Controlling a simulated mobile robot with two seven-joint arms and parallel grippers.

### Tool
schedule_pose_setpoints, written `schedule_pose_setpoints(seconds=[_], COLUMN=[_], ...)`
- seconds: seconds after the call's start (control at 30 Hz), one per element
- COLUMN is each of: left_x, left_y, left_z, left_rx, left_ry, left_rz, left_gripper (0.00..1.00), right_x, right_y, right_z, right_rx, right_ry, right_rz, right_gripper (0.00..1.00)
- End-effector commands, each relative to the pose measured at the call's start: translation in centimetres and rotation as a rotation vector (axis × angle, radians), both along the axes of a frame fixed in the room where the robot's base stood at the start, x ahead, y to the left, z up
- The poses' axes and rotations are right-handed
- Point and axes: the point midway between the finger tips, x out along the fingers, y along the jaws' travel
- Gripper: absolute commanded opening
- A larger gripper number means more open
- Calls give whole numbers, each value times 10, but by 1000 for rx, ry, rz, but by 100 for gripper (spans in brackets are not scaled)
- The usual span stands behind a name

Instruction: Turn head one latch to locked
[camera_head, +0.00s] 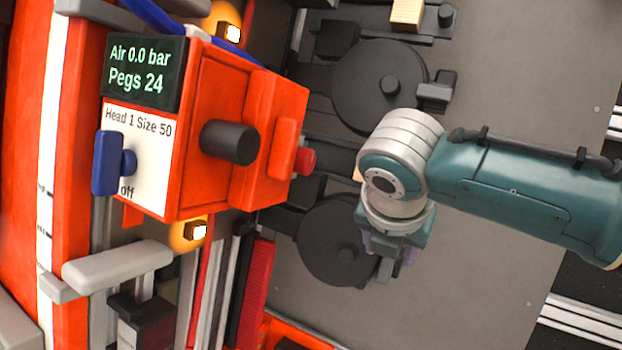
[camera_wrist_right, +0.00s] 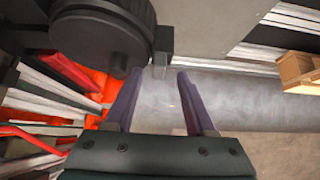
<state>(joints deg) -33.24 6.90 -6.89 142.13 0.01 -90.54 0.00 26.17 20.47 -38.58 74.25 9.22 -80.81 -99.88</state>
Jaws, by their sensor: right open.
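The orange head one unit (camera_head: 225,125) stands at left in the head view, with a screen reading "Air 0.0 bar, Pegs 24" and a label (camera_head: 137,150) "Head 1 Size 50". A blue handle (camera_head: 106,163) sits on the label's left side, near the word "off". I cannot tell which part is the latch. My right gripper (camera_head: 390,258) is beside the lower black disc (camera_head: 335,238) and its grey tab (camera_head: 384,270). In the right wrist view, the open right gripper (camera_wrist_right: 160,74) has a grey tab (camera_wrist_right: 161,62) near its fingertips. Contact cannot be told.
An upper black disc (camera_head: 375,85) has its own grey tab (camera_head: 434,94). A black knob (camera_head: 230,142) and red button (camera_head: 305,161) project from the orange unit. A grey lever (camera_head: 118,266) lies below it. A wooden block (camera_wrist_right: 299,72) shows at right.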

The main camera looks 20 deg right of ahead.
Motion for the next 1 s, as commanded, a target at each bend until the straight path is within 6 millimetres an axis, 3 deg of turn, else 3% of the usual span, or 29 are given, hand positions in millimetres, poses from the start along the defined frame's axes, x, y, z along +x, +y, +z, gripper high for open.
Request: schedule_pose_setpoints(seconds=[0.03, 0.2, 0.53, 1.0], left_x=[0, 0, 0, 0], left_y=[0, 1, 1, 0], left_z=[-9, -16, -16, -17], left_rx=[1, 3, 3, 0], left_ry=[0, 1, 1, 1], left_rz=[-1, -2, -2, 0], left_gripper=[0, 0, 0, 0], right_x=[2, 7, 8, 8], right_y=[-3, -8, -9, -9], right_z=[-12, -26, -28, -28], right_rx=[0, 0, 1, 1], right_ry=[0, -2, -2, -1], right_rz=[-2, -1, 0, -1], right_gripper=[55, 55, 55, 2])
